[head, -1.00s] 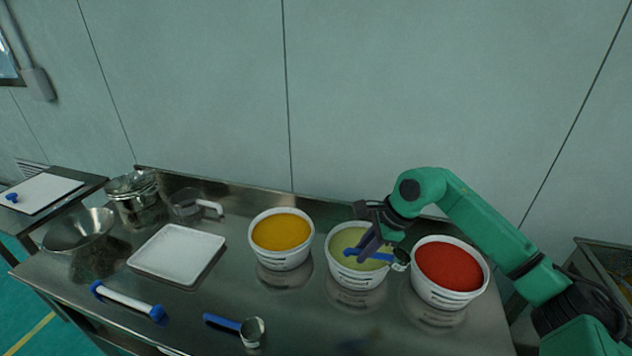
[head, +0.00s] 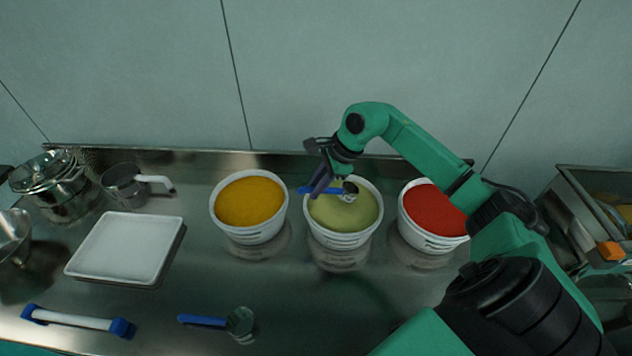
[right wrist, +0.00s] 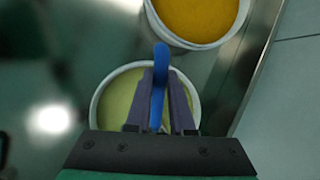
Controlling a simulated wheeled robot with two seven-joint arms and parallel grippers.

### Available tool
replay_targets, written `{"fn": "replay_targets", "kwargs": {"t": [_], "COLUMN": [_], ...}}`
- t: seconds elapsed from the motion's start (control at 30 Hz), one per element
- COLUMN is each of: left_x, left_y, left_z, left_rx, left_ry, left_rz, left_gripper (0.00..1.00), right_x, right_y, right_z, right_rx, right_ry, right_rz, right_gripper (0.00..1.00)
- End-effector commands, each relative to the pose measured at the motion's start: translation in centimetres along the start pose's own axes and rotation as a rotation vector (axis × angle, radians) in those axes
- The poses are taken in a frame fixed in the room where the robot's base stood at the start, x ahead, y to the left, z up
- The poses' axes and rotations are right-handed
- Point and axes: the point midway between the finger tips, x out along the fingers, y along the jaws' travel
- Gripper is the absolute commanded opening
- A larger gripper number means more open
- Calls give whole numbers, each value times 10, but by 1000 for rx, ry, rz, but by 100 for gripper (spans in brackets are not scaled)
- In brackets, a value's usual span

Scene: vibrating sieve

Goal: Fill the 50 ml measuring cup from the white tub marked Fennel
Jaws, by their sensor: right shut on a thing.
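My right gripper (head: 322,186) is shut on the blue handle (right wrist: 158,85) of a small metal measuring cup (head: 350,191). The cup is over the pale green powder in the middle white tub (head: 343,240); I cannot tell whether it touches the powder. In the right wrist view the cup's bowl is hidden, and the tub (right wrist: 97,105) shows behind the fingers. The tub's label is too small to read. A second measuring cup (head: 240,322) with a blue handle lies on the table. My left gripper is not in view.
A white tub of yellow powder (head: 249,202) stands left of the green one, and a tub of red powder (head: 432,209) stands right.

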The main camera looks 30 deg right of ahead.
Motion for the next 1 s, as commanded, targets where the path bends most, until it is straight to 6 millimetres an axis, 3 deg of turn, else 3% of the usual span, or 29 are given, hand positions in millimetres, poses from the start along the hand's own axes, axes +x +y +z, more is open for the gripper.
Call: {"fn": "replay_targets", "kwargs": {"t": [0.1, 0.37, 0.77, 1.0], "left_x": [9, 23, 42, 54], "left_y": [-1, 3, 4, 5], "left_z": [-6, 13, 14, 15], "left_rx": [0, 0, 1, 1], "left_ry": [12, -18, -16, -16], "left_rz": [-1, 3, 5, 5], "left_gripper": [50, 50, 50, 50], "right_x": [13, 34, 65, 62], "right_y": [3, 7, 14, 13], "right_z": [-7, -22, -46, -65], "right_rx": [1, 1, 1, 1], "right_ry": [0, 0, 2, 6], "right_rz": [0, 1, 2, 4], "right_gripper": [0, 0, 0, 0]}}
